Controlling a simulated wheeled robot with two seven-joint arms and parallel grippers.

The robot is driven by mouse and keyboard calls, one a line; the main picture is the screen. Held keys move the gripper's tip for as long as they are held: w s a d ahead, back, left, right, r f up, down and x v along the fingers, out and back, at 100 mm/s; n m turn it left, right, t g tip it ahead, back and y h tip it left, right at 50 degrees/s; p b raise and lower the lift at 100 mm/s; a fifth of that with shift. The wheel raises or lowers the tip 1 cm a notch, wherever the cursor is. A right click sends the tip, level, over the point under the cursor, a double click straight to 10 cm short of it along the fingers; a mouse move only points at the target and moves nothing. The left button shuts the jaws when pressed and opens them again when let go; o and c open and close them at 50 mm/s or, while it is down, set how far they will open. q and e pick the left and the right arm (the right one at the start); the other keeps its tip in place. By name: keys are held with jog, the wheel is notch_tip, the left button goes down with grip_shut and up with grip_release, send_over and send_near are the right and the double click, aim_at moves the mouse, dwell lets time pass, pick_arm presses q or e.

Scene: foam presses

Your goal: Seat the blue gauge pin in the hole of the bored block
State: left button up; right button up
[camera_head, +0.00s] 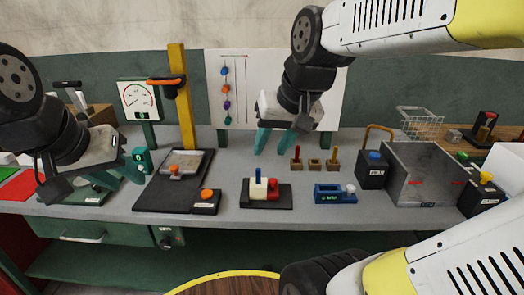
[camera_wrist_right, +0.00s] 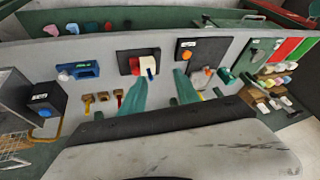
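The blue gauge pin (camera_head: 258,172) stands upright at the top of a cream block (camera_head: 258,188), which looks like the bored block. How deep the pin sits I cannot tell. The block is on a black plate beside a red part (camera_head: 274,187). In the right wrist view the pin (camera_wrist_right: 150,74) and cream block (camera_wrist_right: 148,63) show beyond the fingertips. My right gripper (camera_head: 281,143) is open and empty, above and behind the block, apart from the pin. My left gripper (camera_head: 128,172) is at the left, near a teal device; its finger gap is unclear.
Small wooden holders (camera_head: 315,163) stand behind to the right; the outer two hold a red and a yellow pin, the middle one is empty. A blue device (camera_head: 334,194) and a grey bin (camera_head: 424,172) lie to the right. A black press with a yellow column (camera_head: 181,100) stands left.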

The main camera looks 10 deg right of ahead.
jog(key=s, duration=0.2)
jog(key=s+f+t, duration=0.1)
jog(key=shift+s+a+n, duration=0.25)
jog(key=shift+s+n, duration=0.1)
jog(key=shift+n, duration=0.05)
